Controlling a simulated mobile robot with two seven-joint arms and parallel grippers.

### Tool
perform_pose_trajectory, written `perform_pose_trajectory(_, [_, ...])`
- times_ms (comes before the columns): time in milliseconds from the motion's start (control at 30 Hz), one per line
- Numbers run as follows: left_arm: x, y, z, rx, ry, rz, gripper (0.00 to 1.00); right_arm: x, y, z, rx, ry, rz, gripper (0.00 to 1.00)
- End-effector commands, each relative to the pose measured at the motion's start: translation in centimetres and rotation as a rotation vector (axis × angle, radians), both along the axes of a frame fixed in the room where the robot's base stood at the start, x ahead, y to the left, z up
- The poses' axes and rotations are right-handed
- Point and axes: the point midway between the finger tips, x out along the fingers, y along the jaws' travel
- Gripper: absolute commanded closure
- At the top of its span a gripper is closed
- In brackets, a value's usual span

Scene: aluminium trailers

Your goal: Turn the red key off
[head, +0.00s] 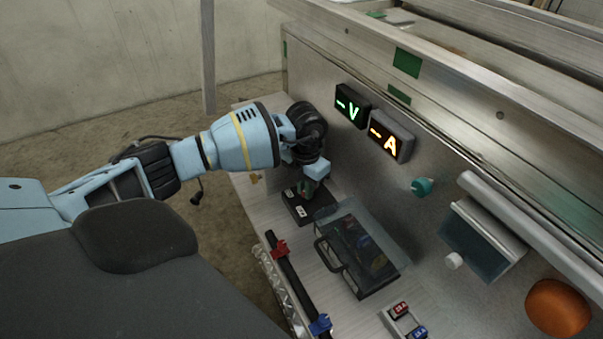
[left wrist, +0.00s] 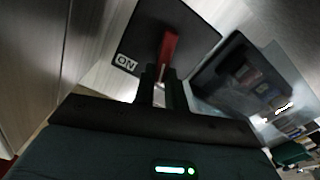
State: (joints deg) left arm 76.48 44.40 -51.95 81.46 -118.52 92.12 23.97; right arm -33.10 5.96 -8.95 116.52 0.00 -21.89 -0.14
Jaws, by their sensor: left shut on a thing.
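The red key (left wrist: 168,48) stands up from a black switch box in the left wrist view. My left gripper's fingers (left wrist: 162,82) are shut on the key's near end. In the head view my left gripper (head: 309,182) reaches down over the black switch box (head: 318,209), which sits on the bench against the metal panel. There the gripper mostly hides the key. My right gripper is not in view.
Right of the switch box is a clear-lidded dark case (head: 368,280) with a handle. A dark bar with a red clamp (head: 278,248) and a blue clamp (head: 320,325) lies along the bench edge. Lit V (head: 349,106) and A (head: 389,138) displays, a teal knob (head: 421,187) and an orange dome (head: 558,308) are on the panel.

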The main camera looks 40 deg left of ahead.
Motion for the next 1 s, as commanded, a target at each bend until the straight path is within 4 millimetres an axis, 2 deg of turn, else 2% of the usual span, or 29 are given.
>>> perform_pose_trajectory(33, [0.2, -0.1, 0.6, -0.001, -0.006, 0.045, 1.0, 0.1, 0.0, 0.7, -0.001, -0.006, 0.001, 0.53])
perform_pose_trajectory(500, [0.3, -0.7, 0.4, 0.0, -0.006, 0.374, 1.0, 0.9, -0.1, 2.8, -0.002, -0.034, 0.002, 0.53])
perform_pose_trajectory(1000, [0.3, -0.9, 0.2, -0.001, -0.005, 0.463, 1.0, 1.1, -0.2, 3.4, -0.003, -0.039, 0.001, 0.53])
